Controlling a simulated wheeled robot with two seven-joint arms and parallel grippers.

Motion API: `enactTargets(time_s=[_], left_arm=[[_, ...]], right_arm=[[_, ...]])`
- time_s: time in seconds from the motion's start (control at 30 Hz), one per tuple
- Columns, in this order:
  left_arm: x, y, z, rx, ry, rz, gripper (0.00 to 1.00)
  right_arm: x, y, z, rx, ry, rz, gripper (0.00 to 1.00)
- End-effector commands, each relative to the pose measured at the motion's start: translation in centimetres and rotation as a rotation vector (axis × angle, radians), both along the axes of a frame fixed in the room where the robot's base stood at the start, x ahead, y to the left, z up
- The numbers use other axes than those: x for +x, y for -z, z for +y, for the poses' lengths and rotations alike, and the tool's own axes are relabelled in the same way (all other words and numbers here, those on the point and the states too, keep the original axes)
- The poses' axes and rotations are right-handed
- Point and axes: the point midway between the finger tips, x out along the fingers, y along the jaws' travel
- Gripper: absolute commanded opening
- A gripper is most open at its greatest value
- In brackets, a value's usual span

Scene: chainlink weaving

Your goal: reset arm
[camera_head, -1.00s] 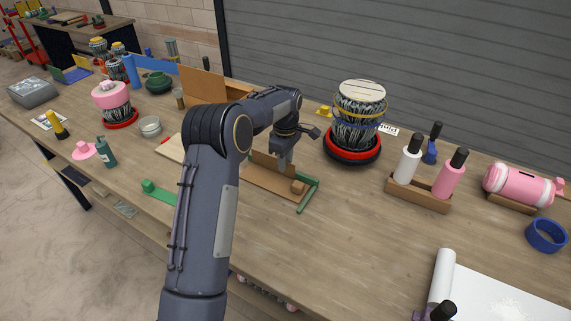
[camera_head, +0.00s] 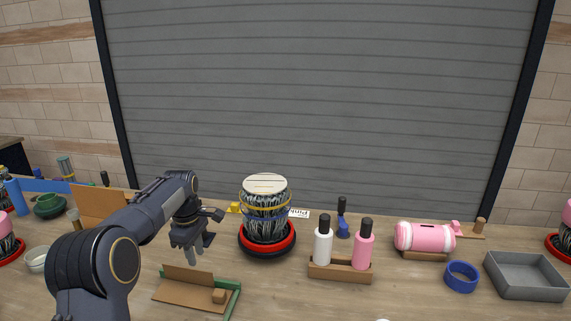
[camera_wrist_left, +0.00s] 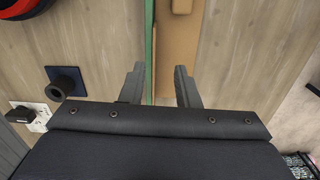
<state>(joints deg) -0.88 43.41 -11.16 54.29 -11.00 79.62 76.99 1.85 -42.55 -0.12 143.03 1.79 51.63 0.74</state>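My left arm comes in from the left in the head view. Its gripper (camera_head: 196,254) points down above the back edge of a brown board with a green edge strip (camera_head: 222,297). In the left wrist view the two fingers of the left gripper (camera_wrist_left: 160,85) are spread apart with nothing between them. The brown board (camera_wrist_left: 178,50) and its green strip (camera_wrist_left: 149,45) lie below and beyond the fingers. My right gripper is not in view.
A drum (camera_head: 266,205) stands in a red ring (camera_head: 281,245) just right of the left gripper. White (camera_head: 323,247) and pink (camera_head: 363,250) bottles, a pink cylinder (camera_head: 424,237), a blue tape roll (camera_head: 462,277) and a grey tray (camera_head: 525,281) stand farther right. A grey shutter (camera_head: 320,100) closes off the back.

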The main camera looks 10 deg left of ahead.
Motion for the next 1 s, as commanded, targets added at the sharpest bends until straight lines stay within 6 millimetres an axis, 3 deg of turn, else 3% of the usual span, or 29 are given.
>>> enactTargets(time_s=[0.2,0.43,0.57,0.7,0.83,1.0], left_arm=[[-7.7,-6.2,0.2,-0.090,0.264,-0.135,0.29],[-19.0,-9.6,-2.3,-0.121,0.629,-0.332,0.29],[-25.5,-9.3,-4.6,-0.092,0.834,-0.446,0.29],[-31.4,-7.4,-7.2,-0.032,1.030,-0.549,0.29],[-34.9,-5.2,-8.9,0.025,1.158,-0.607,0.29],[-36.7,-3.7,-9.9,0.065,1.236,-0.637,0.29]], right_arm=[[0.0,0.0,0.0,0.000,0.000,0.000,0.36],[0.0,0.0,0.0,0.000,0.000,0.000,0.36],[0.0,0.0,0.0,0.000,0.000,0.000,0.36],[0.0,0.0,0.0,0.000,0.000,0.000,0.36],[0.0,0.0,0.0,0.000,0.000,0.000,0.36],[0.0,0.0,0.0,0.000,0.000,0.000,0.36]])
